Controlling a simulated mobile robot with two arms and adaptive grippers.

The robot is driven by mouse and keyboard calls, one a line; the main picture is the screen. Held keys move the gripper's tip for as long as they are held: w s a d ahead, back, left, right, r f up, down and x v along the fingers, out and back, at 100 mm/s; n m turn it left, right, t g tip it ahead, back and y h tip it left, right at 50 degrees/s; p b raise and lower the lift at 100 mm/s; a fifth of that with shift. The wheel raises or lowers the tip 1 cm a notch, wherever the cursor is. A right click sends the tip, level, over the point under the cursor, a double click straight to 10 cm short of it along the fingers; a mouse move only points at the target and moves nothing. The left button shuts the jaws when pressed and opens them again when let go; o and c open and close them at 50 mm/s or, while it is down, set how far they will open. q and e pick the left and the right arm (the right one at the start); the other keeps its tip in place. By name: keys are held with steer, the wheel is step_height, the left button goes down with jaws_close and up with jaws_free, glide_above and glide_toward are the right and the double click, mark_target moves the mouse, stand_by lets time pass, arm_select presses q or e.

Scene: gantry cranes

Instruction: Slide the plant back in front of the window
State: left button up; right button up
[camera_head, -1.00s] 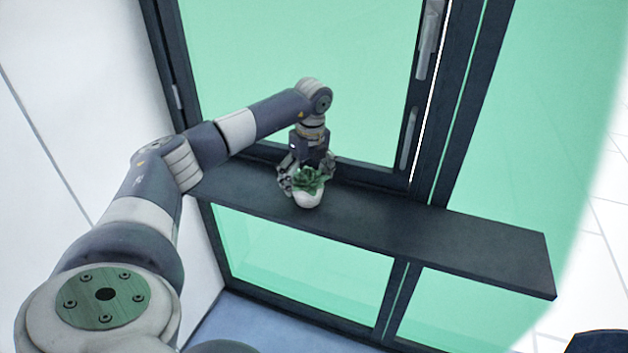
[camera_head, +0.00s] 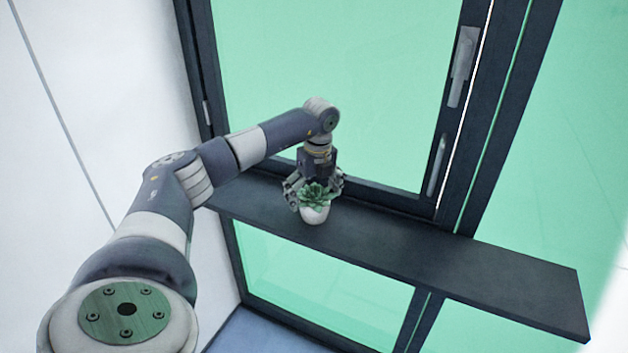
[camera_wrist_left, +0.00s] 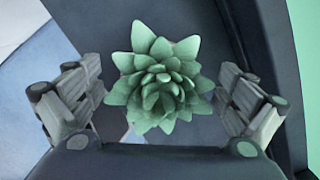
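The plant (camera_head: 314,203), a green succulent in a small white pot, stands upright on the dark shelf (camera_head: 430,258) in front of the left window pane (camera_head: 335,75). My left gripper (camera_head: 314,186) points down over it, with one finger on each side of the plant. In the left wrist view the succulent (camera_wrist_left: 160,85) fills the middle between the spread fingers of the left gripper (camera_wrist_left: 160,98). The leaves hide most of the pot, so I cannot see whether the fingers press on it. My right gripper is out of view.
The dark window frame has an upright post (camera_head: 480,130) with a handle (camera_head: 462,65) right of the plant. A white wall (camera_head: 90,110) stands at the left. The shelf is bare right of the plant, out to its end.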

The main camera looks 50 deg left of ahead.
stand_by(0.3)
arm_select(q)
steer(key=r, duration=0.4)
steer(key=d+r, duration=0.1)
steer(key=r, duration=0.7)
steer(key=shift+s+d, duration=0.15)
steer(key=shift+d, duration=0.05)
steer(key=shift+f, duration=0.1)
